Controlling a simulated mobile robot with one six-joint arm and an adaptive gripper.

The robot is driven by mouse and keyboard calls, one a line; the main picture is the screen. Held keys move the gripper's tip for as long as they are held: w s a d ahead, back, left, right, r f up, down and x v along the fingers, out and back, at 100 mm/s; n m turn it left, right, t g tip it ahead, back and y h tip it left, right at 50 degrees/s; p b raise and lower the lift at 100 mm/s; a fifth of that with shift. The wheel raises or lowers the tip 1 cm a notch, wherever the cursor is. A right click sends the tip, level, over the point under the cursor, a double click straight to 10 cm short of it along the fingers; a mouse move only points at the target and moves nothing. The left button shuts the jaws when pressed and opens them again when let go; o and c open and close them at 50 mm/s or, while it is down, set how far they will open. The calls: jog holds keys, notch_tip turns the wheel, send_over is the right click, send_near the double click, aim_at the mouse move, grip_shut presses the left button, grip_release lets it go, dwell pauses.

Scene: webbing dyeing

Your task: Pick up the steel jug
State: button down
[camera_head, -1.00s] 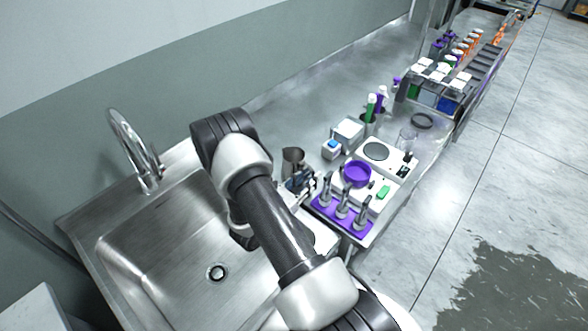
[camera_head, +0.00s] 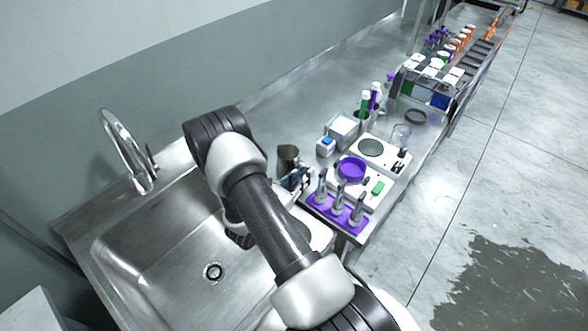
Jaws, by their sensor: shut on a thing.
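The steel jug (camera_head: 287,157) is a small grey metal vessel on the steel counter, just right of the sink, near its back edge. It looks upright. My gripper (camera_head: 295,177) is at the jug's near side and is shut on it. My arm and the gripper's own body partly hide the jug's lower part, so I cannot tell whether its base touches the counter.
The sink (camera_head: 150,240) with its tap (camera_head: 130,150) lies left. Right of the jug stand a purple rack (camera_head: 335,212) with upright tools, a purple bowl (camera_head: 352,168) on a white scale, a white box (camera_head: 342,130) and a small blue-capped container (camera_head: 326,146). Free counter lies behind.

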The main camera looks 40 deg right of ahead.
jog(key=shift+s+f, duration=0.1)
notch_tip(320, 180, up, 20)
jog(key=p, duration=0.5)
dwell(0.8)
